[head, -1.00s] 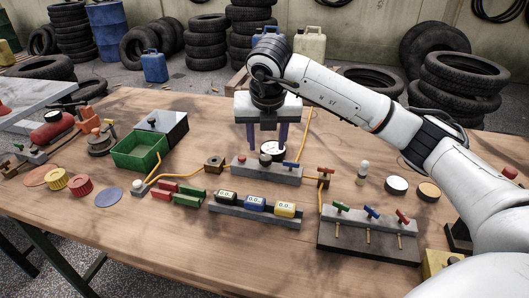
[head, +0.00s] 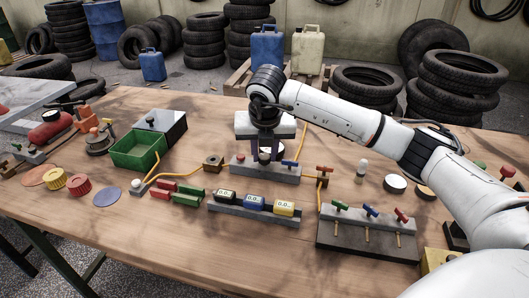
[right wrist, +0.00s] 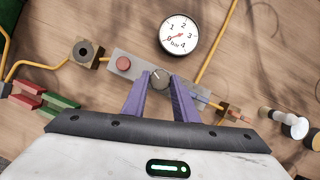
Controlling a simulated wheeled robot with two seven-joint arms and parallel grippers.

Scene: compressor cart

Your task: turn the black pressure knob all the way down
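The black pressure knob (right wrist: 160,78) sits on a grey block (right wrist: 122,65), beside a red button (right wrist: 124,63). It looks dark with a pale mark in the right wrist view; in the head view my gripper mostly hides it. My right gripper (right wrist: 160,80) is over the block, with its two purple fingers on either side of the knob and apart. Whether they touch it I cannot tell. It also shows in the head view (head: 266,148). A round white gauge (right wrist: 180,36) lies just beyond the block, its red needle near the 0. My left gripper is out of view.
A blue-handled valve (head: 290,163) stands at the block's right end, close to the right finger. In front are a rack with three small displays (head: 254,203) and a grey manifold with coloured handles (head: 368,235). Yellow hoses (head: 178,178) run to the sides.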

